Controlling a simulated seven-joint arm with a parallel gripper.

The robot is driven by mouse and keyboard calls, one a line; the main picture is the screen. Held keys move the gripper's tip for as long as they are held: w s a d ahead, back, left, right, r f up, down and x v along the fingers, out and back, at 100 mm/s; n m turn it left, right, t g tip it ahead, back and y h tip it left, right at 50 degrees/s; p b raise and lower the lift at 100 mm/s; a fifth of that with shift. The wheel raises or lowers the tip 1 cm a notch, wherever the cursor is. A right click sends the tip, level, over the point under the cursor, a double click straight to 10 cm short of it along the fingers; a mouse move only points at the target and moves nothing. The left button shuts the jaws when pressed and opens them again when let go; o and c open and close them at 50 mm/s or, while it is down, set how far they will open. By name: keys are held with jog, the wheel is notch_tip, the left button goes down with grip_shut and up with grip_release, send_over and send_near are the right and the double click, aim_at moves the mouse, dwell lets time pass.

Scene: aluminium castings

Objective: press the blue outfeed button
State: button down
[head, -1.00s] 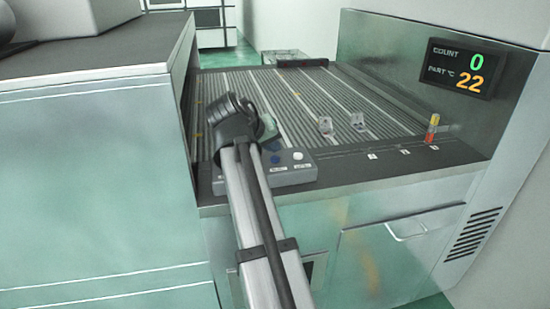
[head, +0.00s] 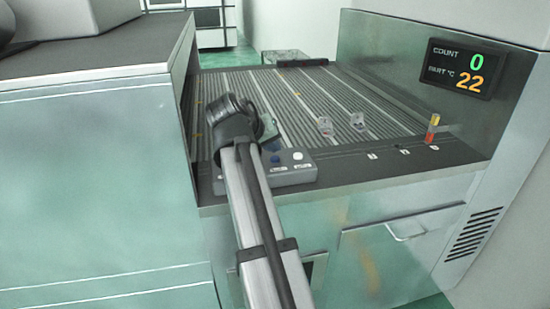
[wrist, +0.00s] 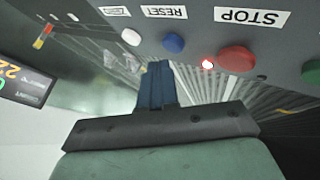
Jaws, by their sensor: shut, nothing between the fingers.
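In the wrist view, the grey button panel (wrist: 285,35) crosses the top, upside down. The blue button (wrist: 173,43) sits by a label that reads RESET. A white button (wrist: 131,37) is left of it, by a label I cannot read. My gripper (wrist: 158,66) is shut and empty, its tips just below the blue button in the picture; I cannot tell whether they touch it. In the head view, the panel (head: 293,178) stands at the bench's front edge with the blue button (head: 276,159) showing; my fingers are mostly hidden there.
A large red button (wrist: 237,60) marked STOP, a small lit red lamp (wrist: 207,64) and a green button (wrist: 312,72) are on the panel. Two small castings (head: 325,126) (head: 358,121) lie on the ribbed bed (head: 300,95). A red-yellow piece (head: 432,128) stands at right.

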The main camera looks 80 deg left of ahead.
aim_at(272, 159)
jog(key=shift+f, duration=0.25)
jog(key=shift+f, duration=0.2)
jog(key=shift+f, duration=0.45)
dwell(1.3)
jog(key=shift+r, duration=0.9)
jog(key=shift+r, duration=0.15)
jog(key=shift+r, duration=2.35)
